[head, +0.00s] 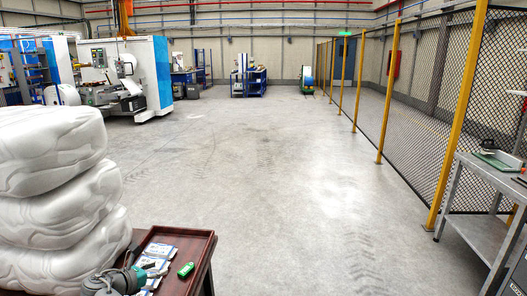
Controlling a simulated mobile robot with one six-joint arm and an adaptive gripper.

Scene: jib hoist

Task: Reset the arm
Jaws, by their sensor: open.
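My arm and gripper do not show in the head view, so the arm's pose cannot be seen. No jib hoist can be made out for certain. An orange upright (123,17) stands at the top left behind the machines, and its top is cut off by the frame.
White wrapped sacks (52,205) are stacked at the near left. Beside them a dark red table (205,250) bears a grey-green tool (115,282), cards and a green item (186,270). A mesh fence (415,95) and metal bench (480,235) stand right. The middle floor (250,170) is clear.

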